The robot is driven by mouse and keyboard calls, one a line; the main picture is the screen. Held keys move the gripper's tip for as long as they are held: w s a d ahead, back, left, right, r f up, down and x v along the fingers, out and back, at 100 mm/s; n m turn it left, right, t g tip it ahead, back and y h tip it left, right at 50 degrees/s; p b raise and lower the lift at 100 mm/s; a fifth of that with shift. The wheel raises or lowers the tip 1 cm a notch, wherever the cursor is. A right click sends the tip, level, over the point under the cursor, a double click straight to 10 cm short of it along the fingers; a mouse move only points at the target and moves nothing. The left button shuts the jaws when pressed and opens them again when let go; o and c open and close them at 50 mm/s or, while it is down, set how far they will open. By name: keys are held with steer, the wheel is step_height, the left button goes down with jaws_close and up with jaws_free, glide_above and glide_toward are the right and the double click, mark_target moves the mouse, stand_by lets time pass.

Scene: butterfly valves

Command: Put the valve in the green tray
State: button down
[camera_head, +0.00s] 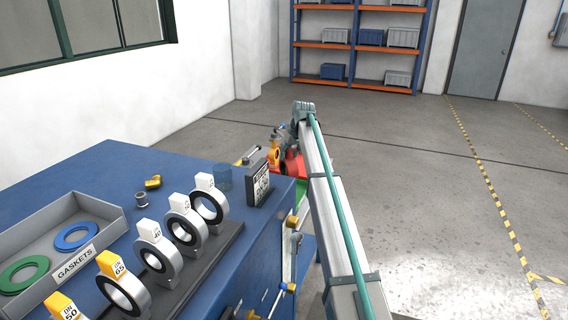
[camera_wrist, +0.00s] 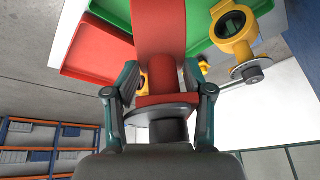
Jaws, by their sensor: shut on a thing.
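My gripper (camera_wrist: 160,88) is shut on the neck of a red valve (camera_wrist: 160,25), just above its round grey flange. The valve's upper part runs out of the top of the wrist view. In the head view, red (camera_head: 293,164) shows beside my arm's far end, partly hidden. The green tray (camera_wrist: 198,42) lies behind and to the right of the held valve in the wrist view, partly covered by it. A sliver of green (camera_head: 302,196) shows beside my arm in the head view. I cannot tell whether the valve touches the tray.
A red tray (camera_wrist: 88,52) lies left of the green tray. A yellow valve (camera_wrist: 234,32) with a grey round end is at the green tray's right. The blue workbench (camera_head: 110,165) carries upright ring-shaped valves (camera_head: 155,262) and a gaskets tray (camera_head: 60,232). Open floor lies right.

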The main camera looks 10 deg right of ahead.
mark_target(289, 170)
steer(key=shift+f+p, duration=0.95)
steer(key=shift+f, duration=3)
steer(key=shift+c, duration=2)
jaws_free()
steer(key=shift+f, duration=0.1)
steer(key=b+v, duration=0.2)
steer(key=v, duration=1)
steer(key=shift+s+b, duration=0.1)
steer(key=shift+b, duration=0.2)
